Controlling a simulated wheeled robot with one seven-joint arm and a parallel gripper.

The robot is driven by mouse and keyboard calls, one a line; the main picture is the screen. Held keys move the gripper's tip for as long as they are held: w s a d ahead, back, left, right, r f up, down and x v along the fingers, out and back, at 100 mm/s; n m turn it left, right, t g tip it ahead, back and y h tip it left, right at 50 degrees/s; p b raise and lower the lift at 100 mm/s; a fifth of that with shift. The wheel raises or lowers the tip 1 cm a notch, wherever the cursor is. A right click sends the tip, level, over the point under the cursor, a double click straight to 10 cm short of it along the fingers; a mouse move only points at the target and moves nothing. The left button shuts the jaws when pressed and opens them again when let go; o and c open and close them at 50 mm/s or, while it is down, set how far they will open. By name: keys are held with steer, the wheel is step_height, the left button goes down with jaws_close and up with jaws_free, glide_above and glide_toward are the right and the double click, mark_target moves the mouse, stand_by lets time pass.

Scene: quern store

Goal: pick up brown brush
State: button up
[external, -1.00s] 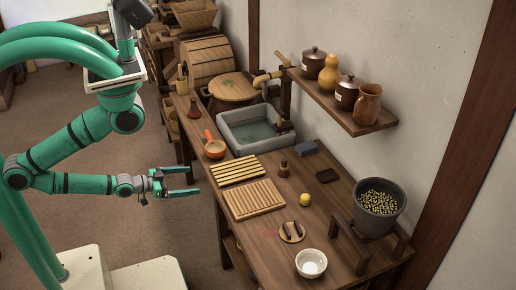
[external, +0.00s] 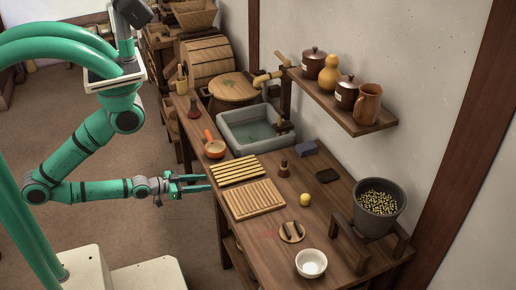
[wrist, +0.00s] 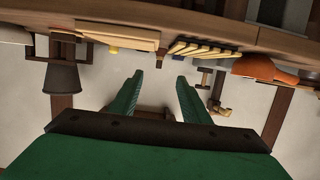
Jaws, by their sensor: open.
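No thing is plainly a brush. A small dark red-brown object with a narrow top (external: 283,168) stands upright on the wooden workbench (external: 262,240), right of the slatted racks, and may be the brown brush. A similar one (external: 193,108) stands further back, left of the round wooden lid. My gripper (external: 208,183) is open and empty, off the bench's left edge and pointing right towards it. In the wrist view my gripper (wrist: 160,76) shows two green fingers apart with nothing between them. I cannot pick out the brush in the wrist view.
A yellow slatted rack (external: 238,171) and a ribbed board (external: 254,199) lie near the bench edge. An orange pan (external: 214,149), a stone sink (external: 255,128), a yellow ball (external: 305,200), a white bowl (external: 311,264) and a grey pot (external: 379,210) surround them. A shelf (external: 340,108) overhangs the back.

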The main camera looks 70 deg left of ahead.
steer(key=shift+g, duration=0.3)
steer(key=x, duration=0.5)
steer(key=r+x, duration=0.1)
steer(key=x, duration=1)
steer(key=shift+w+a+r, duration=0.15)
steer(key=shift+w+a, duration=0.05)
steer(key=shift+w, duration=0.3)
glide_toward(284, 167)
steer(key=shift+g, duration=0.4)
steer(key=w, duration=0.2)
steer(key=w+a, duration=0.1)
steer(key=w, duration=0.1)
steer(key=shift+r, duration=0.35)
steer(key=x, duration=1)
steer(key=shift+w+f, duration=0.25)
steer(key=shift+w, duration=0.05)
jaws_close()
